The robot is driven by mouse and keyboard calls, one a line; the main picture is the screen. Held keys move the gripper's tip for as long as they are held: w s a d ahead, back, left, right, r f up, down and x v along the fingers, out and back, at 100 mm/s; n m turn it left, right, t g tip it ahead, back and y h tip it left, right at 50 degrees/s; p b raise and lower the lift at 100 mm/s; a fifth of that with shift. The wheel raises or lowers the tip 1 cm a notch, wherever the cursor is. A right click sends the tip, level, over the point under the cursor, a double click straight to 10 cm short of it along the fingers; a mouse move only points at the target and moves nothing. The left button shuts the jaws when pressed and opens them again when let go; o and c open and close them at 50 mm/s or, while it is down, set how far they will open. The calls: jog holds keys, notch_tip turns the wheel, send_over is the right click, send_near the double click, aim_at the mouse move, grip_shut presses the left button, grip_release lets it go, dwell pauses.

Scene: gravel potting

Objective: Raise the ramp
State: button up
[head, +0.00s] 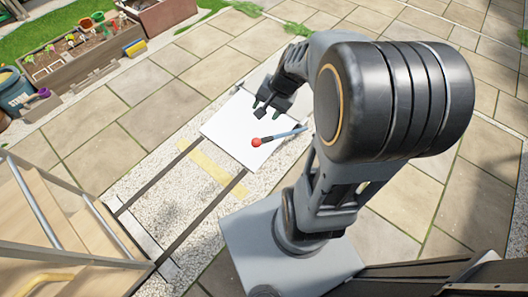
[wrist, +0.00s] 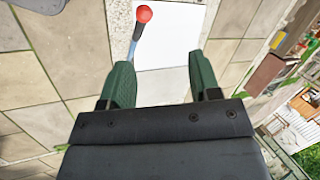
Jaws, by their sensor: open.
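A flat white panel (head: 225,128), which may be the ramp, lies by the far end of two dark rails on a gravel strip. It also shows in the wrist view (wrist: 175,50). A lever with a blue-grey rod and red ball knob (head: 256,142) reaches over the panel's right side. In the wrist view the red knob (wrist: 144,14) is at the top, and its rod runs down toward the left finger. My gripper (head: 262,107) is over the panel's far part, beyond the knob.
Two dark rails (head: 205,214) run across the gravel, with a yellow strip (head: 212,173) between them. A wooden structure (head: 40,235) with metal bars stands at lower left. A planter box (head: 75,80) and a blue-grey bin (head: 14,92) are at upper left. Paving around is mostly clear.

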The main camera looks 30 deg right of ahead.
aim_at(266, 139)
jog(key=w+d+f+m+t+b, duration=0.1)
jog(key=d+f+m+b, duration=0.15)
jog(key=f, duration=0.45)
jog(key=w+d+f+m+y+b, duration=0.1)
jog(key=d+f+m+b, duration=0.1)
jog(key=d+f+b, duration=0.3)
jog(key=w+d+f+m+t+b, duration=0.1)
jog(key=f+m+b, duration=0.2)
jog(key=f, duration=0.5)
jog(key=b+x, duration=0.5)
jog(key=x, duration=0.8)
jog(key=shift+w+a+f+b, duration=0.15)
jog(key=shift+a+f+b, duration=0.05)
jog(key=shift+b, duration=0.2)
jog(key=shift+c, duration=0.2)
jog(key=shift+r, duration=0.1)
grip_shut()
